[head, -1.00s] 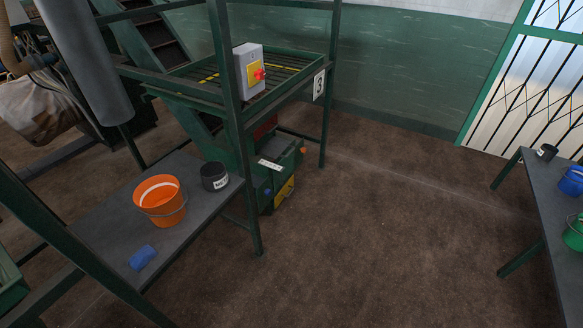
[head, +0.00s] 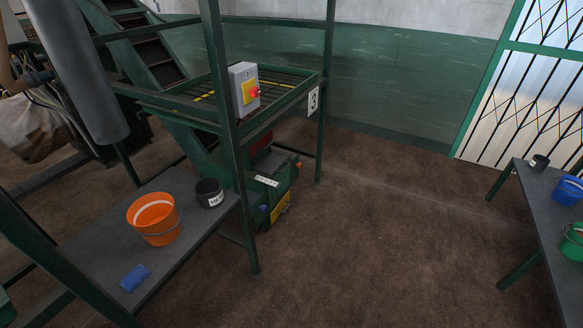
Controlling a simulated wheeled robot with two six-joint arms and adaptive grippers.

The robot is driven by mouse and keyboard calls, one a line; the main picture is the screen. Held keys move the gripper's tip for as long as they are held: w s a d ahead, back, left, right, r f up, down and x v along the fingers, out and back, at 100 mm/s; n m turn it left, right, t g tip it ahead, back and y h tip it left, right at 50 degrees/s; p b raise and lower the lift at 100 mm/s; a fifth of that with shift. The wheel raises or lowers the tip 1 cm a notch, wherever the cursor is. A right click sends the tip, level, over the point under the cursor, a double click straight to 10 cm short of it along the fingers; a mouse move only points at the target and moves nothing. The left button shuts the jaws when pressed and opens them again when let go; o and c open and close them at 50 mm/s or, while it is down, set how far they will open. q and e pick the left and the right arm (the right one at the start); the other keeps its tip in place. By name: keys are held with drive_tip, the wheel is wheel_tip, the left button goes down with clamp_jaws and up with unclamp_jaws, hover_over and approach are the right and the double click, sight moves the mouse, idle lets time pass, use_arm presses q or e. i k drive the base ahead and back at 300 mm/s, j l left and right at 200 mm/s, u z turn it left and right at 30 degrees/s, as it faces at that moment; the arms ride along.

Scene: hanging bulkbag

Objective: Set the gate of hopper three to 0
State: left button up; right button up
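Hopper three's green frame carries a white sign with a 3 (head: 313,100). Under its grated top (head: 284,91) sits a green box-like unit (head: 270,190) with a white label strip (head: 266,181) and a yellow patch (head: 280,207). The strip's markings are too small to read, so the gate setting cannot be told. A grey switch box (head: 243,89) with a red knob on a yellow plate is mounted on the frame. Neither of my grippers is in view.
A grey bench (head: 98,237) at left holds an orange bucket (head: 154,219), a black tub (head: 209,193) and a blue cloth-like item (head: 135,278). Another table (head: 549,207) at right holds a dark cup, a blue bucket and a green bucket. The brown floor (head: 390,230) between them is clear.

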sight(268, 163)
drive_tip(key=i+l+u, duration=0.15)
drive_tip(key=u, duration=0.55)
drive_tip(key=i+l+u, duration=0.1)
drive_tip(key=i+l, duration=0.25)
drive_tip(key=l, duration=0.25)
drive_tip(key=i+l+u, duration=0.15)
drive_tip(key=l, duration=0.2)
drive_tip(key=i+l, duration=0.2)
drive_tip(key=i+l+u, duration=0.15)
drive_tip(key=l, duration=0.3)
drive_tip(key=i+l+u, duration=0.1)
drive_tip(key=l, duration=0.25)
drive_tip(key=i+l, duration=0.2)
drive_tip(key=l, duration=0.15)
drive_tip(key=i+l+u, duration=0.15)
drive_tip(key=l, duration=0.2)
